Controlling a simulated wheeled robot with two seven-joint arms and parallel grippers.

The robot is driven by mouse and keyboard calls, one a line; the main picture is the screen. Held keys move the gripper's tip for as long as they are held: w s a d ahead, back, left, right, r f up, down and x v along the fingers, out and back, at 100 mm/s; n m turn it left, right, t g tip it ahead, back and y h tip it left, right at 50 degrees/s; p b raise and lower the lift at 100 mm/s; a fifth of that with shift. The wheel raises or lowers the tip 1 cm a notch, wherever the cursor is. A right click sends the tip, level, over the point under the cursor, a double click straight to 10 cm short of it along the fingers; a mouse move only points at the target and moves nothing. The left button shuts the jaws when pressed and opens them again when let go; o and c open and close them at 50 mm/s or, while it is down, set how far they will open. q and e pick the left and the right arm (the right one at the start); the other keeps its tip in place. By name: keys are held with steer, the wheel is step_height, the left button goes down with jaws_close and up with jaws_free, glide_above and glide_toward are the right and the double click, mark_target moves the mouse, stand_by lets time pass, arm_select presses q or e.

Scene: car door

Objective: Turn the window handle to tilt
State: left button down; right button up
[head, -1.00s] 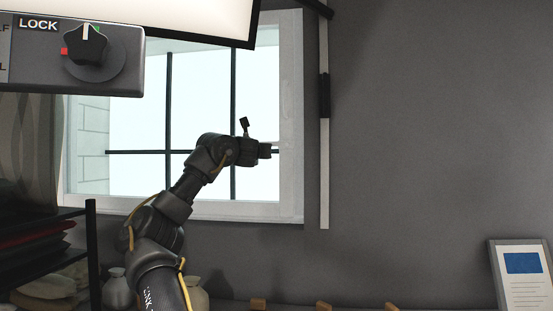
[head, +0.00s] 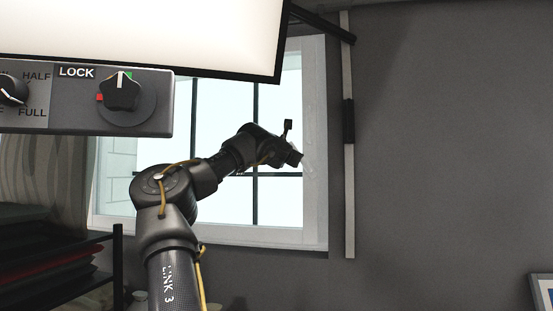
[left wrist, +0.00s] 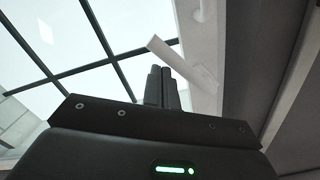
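The window (head: 215,130) has a white frame and dark glazing bars. In the left wrist view, a pale flat bar (left wrist: 184,62), which looks like the window handle, lies slanted near the frame. In the head view the handle cannot be made out behind my arm. My left gripper (head: 294,158) is at the right side of the window. Its fingers (left wrist: 162,72) are close together with nothing visible between them. They point up beside the pale bar and overlap its lower edge in the picture; I cannot tell whether they touch. My right gripper is not in view.
A grey panel with a LOCK knob (head: 121,93) and a bright screen (head: 150,30) overhang the upper left. A pale vertical rail (head: 347,190) with a dark sleeve stands right of the window. Dark shelves (head: 50,260) are at lower left.

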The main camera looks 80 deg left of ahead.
arm_select(q)
steer(key=shift+w+d+r, duration=0.3)
steer(key=shift+w+r, duration=0.2)
steer(key=shift+w+d+r, duration=0.25)
steer(key=shift+w+r, duration=0.2)
steer(key=shift+w+d+r, duration=0.2)
steer(key=shift+w+r, duration=0.05)
steer(key=shift+w, duration=0.25)
steer(key=shift+w+d+r, duration=0.2)
steer(key=shift+w, duration=0.25)
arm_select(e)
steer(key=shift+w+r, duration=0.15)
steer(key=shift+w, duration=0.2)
